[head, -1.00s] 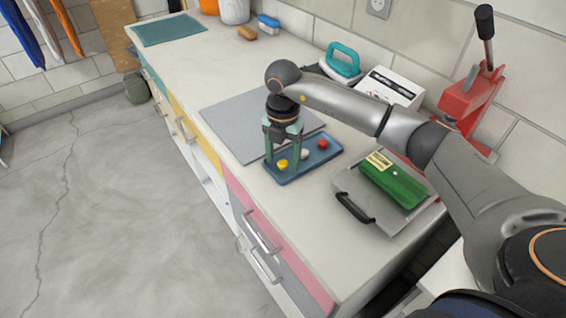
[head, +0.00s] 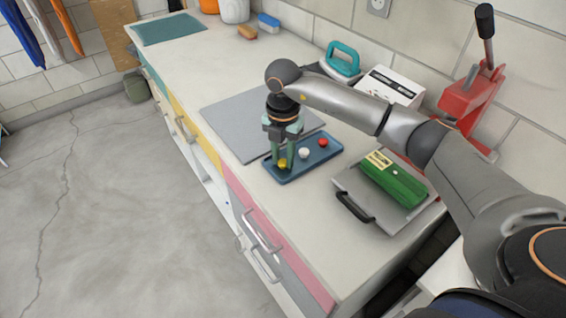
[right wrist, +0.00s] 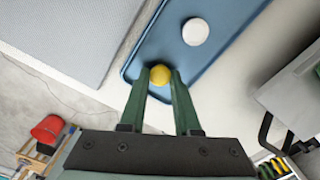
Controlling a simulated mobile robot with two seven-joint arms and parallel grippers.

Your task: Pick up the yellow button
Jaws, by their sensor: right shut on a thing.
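The yellow button (head: 282,163) is at the near left end of the blue tray (head: 315,163). In the right wrist view the yellow button (right wrist: 160,75) sits between the two green fingertips. My right gripper (head: 282,160) points down at the tray and is shut on the yellow button. In the right wrist view the gripper (right wrist: 160,80) has a finger on each side of it. I cannot tell whether the button is clear of the tray surface. My left gripper is not in view.
A white button (head: 304,153) and a red button (head: 323,142) lie on the same tray. A grey board (head: 235,115) lies to the left. A green block (head: 392,180) rests on a grey case (head: 350,190) to the right. A red lever press (head: 470,105) stands at the wall.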

